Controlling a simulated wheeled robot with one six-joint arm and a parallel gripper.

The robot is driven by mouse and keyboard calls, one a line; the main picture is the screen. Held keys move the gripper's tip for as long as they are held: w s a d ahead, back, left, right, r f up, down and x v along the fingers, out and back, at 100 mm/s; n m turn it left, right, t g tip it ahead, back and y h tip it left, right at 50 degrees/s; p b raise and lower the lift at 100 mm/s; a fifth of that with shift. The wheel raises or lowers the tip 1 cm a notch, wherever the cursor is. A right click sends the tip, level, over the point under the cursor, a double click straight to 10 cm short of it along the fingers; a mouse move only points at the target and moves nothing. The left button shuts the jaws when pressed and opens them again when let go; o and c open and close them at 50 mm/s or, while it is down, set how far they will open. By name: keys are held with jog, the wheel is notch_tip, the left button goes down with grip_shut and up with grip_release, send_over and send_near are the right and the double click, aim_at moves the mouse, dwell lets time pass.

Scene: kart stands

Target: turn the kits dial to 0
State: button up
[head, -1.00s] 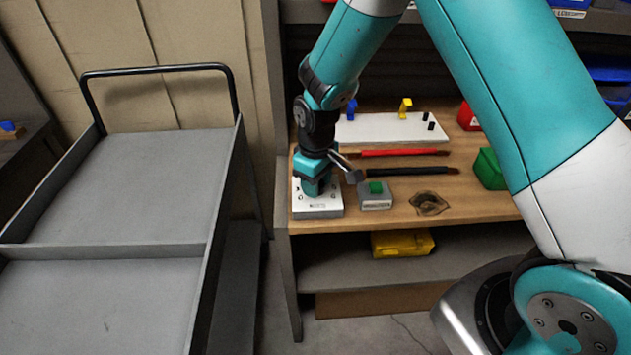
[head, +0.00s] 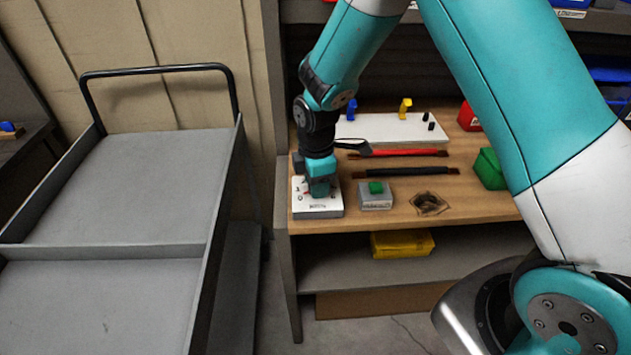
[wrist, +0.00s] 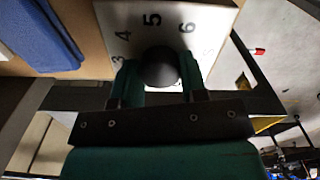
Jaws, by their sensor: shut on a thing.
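The dial box (head: 318,208) is a white box at the front left of the wooden bench. In the wrist view its white face (wrist: 118,18) carries printed numbers, with 3, 4, 5 and 6 readable around a dark round knob (wrist: 160,66). My gripper (head: 320,190) points down onto the box. In the wrist view my gripper's two teal fingers (wrist: 160,82) are shut on the knob, one on each side.
Behind lie a black rod (head: 405,172), a red rod (head: 410,152) and a white board (head: 385,127). A green bin (head: 490,170) is further right. A grey cart (head: 150,190) stands left.

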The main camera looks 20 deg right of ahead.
jog(key=shift+w+r+n, duration=0.15)
jog(key=shift+w+n, duration=0.05)
jog(key=shift+n, duration=0.7)
jog(key=o, duration=0.8)
jog(key=shift+o, duration=0.6)
jog(key=shift+s, duration=0.1)
notch_tip(320, 180, up, 17)
jog(key=b, duration=0.1)
jog(key=shift+r+b, duration=0.15)
jog(key=shift+b, duration=0.25)
